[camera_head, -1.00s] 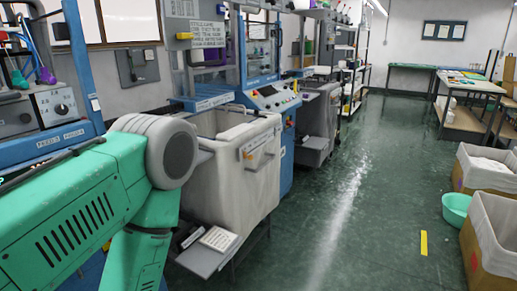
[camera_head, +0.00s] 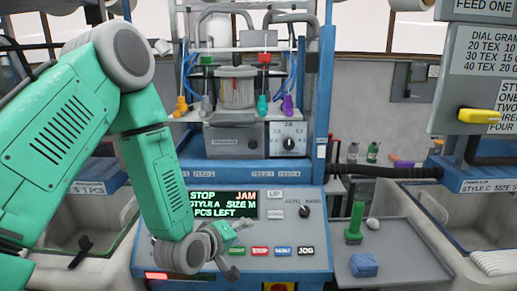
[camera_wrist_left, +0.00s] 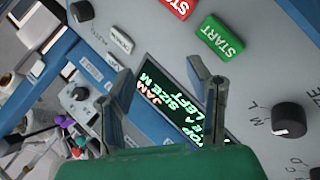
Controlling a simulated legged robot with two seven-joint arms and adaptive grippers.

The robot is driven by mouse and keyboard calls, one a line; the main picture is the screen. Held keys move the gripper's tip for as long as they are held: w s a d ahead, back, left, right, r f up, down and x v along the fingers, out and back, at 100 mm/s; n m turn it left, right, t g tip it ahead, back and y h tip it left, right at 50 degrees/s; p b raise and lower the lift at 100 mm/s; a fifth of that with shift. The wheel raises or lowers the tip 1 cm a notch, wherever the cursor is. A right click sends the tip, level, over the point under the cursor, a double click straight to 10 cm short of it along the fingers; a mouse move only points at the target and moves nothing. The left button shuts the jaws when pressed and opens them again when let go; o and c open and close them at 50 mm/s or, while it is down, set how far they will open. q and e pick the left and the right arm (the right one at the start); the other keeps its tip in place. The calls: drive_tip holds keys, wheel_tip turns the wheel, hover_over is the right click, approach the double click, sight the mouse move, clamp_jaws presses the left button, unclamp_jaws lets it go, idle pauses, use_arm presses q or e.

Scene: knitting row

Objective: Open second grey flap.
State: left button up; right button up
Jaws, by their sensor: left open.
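No thing shows plainly as the second grey flap. On the blue knitting machine (camera_head: 322,110), a small grey plate (camera_head: 258,38) sits at the upper crossbar. A grey clip-like piece (camera_head: 205,104) stands beside an orange one on the shelf below; I cannot tell whether either is a flap. My right gripper is out of view.
The panel carries several buttons and a black knob (camera_head: 305,211). A grey side tray (camera_head: 400,265) holds a green upright tool (camera_head: 355,222) and a blue block (camera_head: 363,265). A yellow handle (camera_head: 479,116) sticks out at the right. Bins flank the machine.

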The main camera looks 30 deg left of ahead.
use_arm(q)
drive_tip(key=w+a+r+n+t+y, duration=0.1)
drive_tip(key=w+a+r+n+t, duration=0.15)
drive_tip(key=r, duration=0.45)
drive_tip(key=n+t+y, duration=0.1)
drive_tip(key=n+t, duration=0.2)
drive_tip(key=n, duration=0.1)
approach(253, 146)
drive_tip(key=w, duration=0.2)
drive_tip(key=w+p, duration=0.1)
drive_tip(key=w, duration=0.2)
drive_tip(key=shift+w+r+p, duration=0.35)
drive_tip(key=shift+w, duration=0.05)
drive_tip(key=w, duration=0.1)
drive_tip(key=w+a, duration=0.1)
drive_tip(key=w, duration=0.1)
drive_tip(key=w+a, duration=0.1)
drive_tip(key=shift+w+f+p, duration=0.2)
drive_tip(key=shift+f+p, duration=0.1)
drive_tip(key=shift+w+a, duration=0.15)
drive_tip(key=shift+a, duration=0.05)
drive_tip(key=shift+d, duration=0.5)
clamp_jaws()
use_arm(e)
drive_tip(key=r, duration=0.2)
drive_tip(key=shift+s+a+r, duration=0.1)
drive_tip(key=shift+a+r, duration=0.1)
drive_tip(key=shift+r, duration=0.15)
